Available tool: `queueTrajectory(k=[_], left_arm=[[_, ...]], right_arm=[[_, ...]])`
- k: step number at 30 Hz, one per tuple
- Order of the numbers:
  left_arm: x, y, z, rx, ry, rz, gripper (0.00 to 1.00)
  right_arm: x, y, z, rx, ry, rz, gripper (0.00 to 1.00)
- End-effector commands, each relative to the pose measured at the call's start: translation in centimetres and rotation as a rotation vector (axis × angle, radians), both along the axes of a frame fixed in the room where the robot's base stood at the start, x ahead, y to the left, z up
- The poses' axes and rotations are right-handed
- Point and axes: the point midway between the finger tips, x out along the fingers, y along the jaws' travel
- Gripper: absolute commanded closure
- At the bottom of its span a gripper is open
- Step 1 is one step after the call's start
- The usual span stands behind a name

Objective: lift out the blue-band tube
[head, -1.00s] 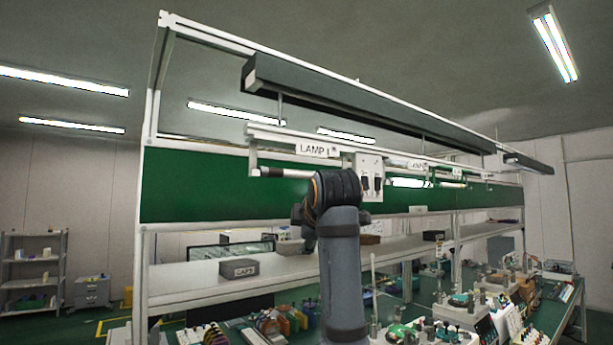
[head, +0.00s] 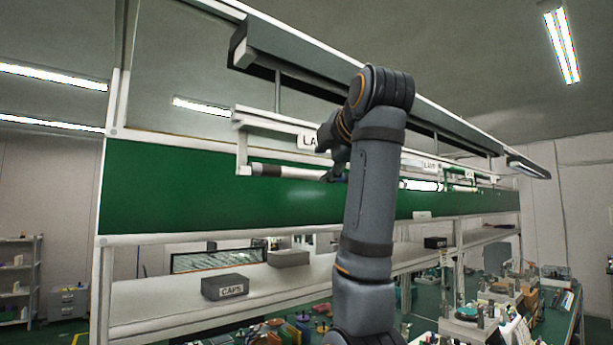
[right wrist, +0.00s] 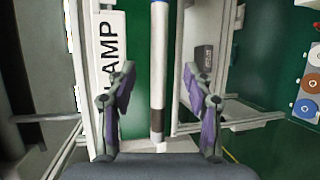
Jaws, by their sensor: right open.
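A white tube (head: 285,171) with a dark band near its left end hangs level under the lamp rail, in front of the green panel. In the right wrist view the tube (right wrist: 158,70) runs up the picture, with the dark band low and a blue band at the top edge. My right gripper (head: 334,174) is at the tube's right part in the head view, partly hidden by my own arm. In the right wrist view its open fingers (right wrist: 158,80) stand on either side of the tube, with gaps on both sides. My left gripper is not in view.
A label plate (right wrist: 109,50) reading LAMP sits beside the tube. A lit tube (head: 421,185) is further right. A grey CAPS box (head: 225,287) stands on the shelf (head: 150,302) below. A dark overhead beam (head: 300,70) runs above the rail.

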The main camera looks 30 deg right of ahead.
Motion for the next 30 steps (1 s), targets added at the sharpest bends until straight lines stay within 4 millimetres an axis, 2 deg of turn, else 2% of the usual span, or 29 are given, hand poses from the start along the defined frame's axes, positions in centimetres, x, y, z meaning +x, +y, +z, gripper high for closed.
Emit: queueTrajectory(k=[1, 3, 7, 10, 12, 15, 18, 23, 27, 30], left_arm=[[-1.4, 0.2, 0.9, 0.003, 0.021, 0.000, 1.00], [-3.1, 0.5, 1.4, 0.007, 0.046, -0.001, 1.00], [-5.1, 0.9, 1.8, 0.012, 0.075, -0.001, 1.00], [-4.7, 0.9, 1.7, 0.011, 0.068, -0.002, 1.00], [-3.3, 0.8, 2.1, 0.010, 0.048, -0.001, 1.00], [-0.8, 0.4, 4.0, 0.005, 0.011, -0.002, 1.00], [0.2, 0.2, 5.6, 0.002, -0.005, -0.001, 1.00], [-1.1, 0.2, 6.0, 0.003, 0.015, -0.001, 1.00], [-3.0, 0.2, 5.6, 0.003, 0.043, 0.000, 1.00], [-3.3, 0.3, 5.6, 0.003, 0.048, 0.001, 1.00]], right_arm=[[1.0, -0.4, 0.2, 0.000, 0.006, -0.002, 0.48], [2.2, -0.7, -0.1, 0.002, 0.006, -0.001, 0.48], [3.6, -1.2, -0.6, 0.001, 0.003, -0.001, 0.48], [3.8, -1.3, -0.8, 0.001, 0.002, 0.001, 0.48], [4.1, -1.3, -0.8, 0.001, 0.003, 0.001, 0.48], [5.4, -1.7, -0.5, 0.001, 0.005, -0.001, 0.48], [7.1, -2.2, -0.8, 0.001, 0.006, -0.001, 0.48], [8.6, -2.7, -1.6, 0.002, 0.002, 0.000, 0.48], [8.7, -2.7, -1.8, 0.001, 0.001, 0.001, 0.48], [8.7, -2.7, -1.8, 0.001, 0.001, 0.001, 0.51]])
